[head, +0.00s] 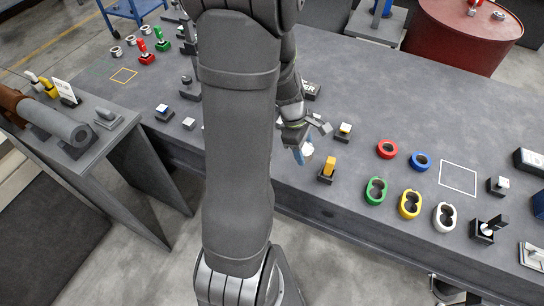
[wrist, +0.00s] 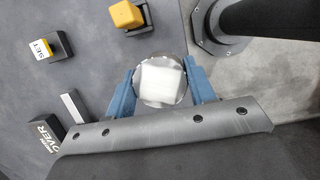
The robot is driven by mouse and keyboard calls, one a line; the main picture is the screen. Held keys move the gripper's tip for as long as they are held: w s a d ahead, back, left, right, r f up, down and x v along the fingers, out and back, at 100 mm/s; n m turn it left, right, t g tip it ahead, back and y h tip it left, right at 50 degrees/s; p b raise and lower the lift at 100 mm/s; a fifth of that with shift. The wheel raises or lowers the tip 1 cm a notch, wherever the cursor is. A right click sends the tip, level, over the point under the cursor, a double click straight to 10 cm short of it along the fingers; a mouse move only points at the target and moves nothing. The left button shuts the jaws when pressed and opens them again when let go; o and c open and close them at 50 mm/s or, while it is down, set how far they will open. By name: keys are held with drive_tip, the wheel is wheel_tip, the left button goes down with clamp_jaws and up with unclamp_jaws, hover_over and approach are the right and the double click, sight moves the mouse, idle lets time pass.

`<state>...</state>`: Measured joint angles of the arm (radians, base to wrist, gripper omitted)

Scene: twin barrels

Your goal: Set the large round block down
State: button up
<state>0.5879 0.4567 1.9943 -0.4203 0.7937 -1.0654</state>
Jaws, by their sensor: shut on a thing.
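The large round block (wrist: 160,97) is a pale disc with a white squarish part on top. It sits between the two blue fingers of my gripper (wrist: 161,88) in the wrist view. My gripper is shut on it. In the head view my gripper (head: 304,154) is near the front edge of the grey table (head: 265,175), and the block (head: 307,148) shows as a small white patch beside a blue finger. The arm hides part of it. I cannot tell whether the block's underside touches the table.
An orange block on a dark stand (head: 328,168) is close to the right of my gripper. A SET block (head: 344,130) stands behind it. Red (head: 387,149) and blue (head: 420,161) rings, several double-holed pieces (head: 410,204) and a white outlined square (head: 458,178) lie further right.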

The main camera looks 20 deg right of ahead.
drive_tip(key=w+a+f, duration=0.2)
drive_tip(key=w, duration=0.1)
drive_tip(key=w+a+f, duration=0.2)
drive_tip(key=w, duration=0.1)
drive_tip(key=w+a+f, duration=0.2)
drive_tip(key=w+f, duration=0.1)
drive_tip(key=shift+w+a, duration=0.1)
drive_tip(key=shift+w, duration=0.1)
drive_tip(key=shift+f, duration=1.95)
drive_tip(key=shift+f, duration=0.15)
drive_tip(key=o, duration=1.5)
drive_tip(key=shift+o, duration=0.2)
drive_tip(key=v, duration=1.2)
